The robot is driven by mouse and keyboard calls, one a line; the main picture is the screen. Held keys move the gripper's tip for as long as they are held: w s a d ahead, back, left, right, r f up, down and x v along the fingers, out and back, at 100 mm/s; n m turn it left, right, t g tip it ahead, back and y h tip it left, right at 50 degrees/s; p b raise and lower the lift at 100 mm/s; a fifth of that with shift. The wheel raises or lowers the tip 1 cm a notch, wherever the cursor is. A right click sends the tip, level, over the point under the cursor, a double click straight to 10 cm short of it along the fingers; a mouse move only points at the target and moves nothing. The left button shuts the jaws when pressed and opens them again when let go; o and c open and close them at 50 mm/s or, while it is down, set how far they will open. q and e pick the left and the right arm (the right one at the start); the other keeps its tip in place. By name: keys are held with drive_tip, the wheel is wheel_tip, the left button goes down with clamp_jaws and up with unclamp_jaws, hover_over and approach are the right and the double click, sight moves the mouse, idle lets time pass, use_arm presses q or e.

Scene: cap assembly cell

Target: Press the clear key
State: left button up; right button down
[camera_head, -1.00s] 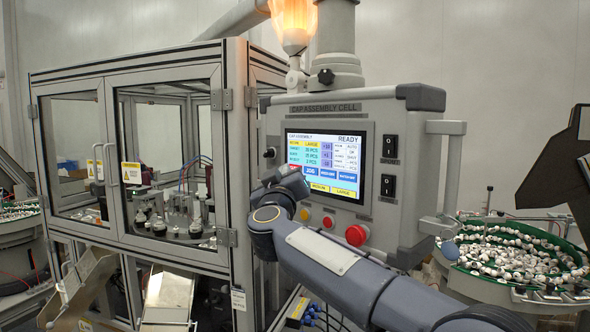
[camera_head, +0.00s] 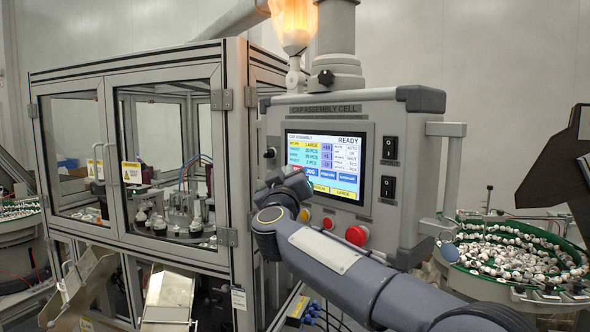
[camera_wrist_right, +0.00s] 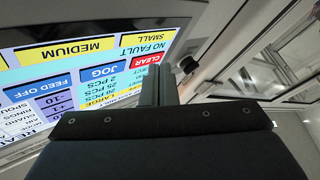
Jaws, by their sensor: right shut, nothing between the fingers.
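The red CLEAR key (camera_wrist_right: 149,59) shows upside down on the touch screen in the right wrist view, beside the blue JOG key (camera_wrist_right: 102,73). My right gripper (camera_wrist_right: 157,70) is shut and empty, its fingertips at the lower edge of the CLEAR key. I cannot tell whether they touch the screen. In the head view, my right gripper (camera_head: 291,181) is in front of the lower left of the screen (camera_head: 325,150) and hides the CLEAR key there. The screen reads READY. My left gripper is not in view.
Below the screen on the control box (camera_head: 410,135) are a yellow button (camera_head: 304,214), a small red button (camera_head: 328,222) and a larger red button (camera_head: 357,235). Two black switches (camera_head: 388,187) sit to the right of the screen. A glazed machine cabinet (camera_head: 238,160) stands on the left.

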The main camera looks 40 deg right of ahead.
drive_tip(key=shift+d, duration=0.3)
idle(0.6)
drive_tip(key=shift+a+p, duration=0.6)
drive_tip(key=shift+a, duration=0.15)
drive_tip(key=shift+a+p, duration=0.35)
drive_tip(key=shift+a, duration=2.15)
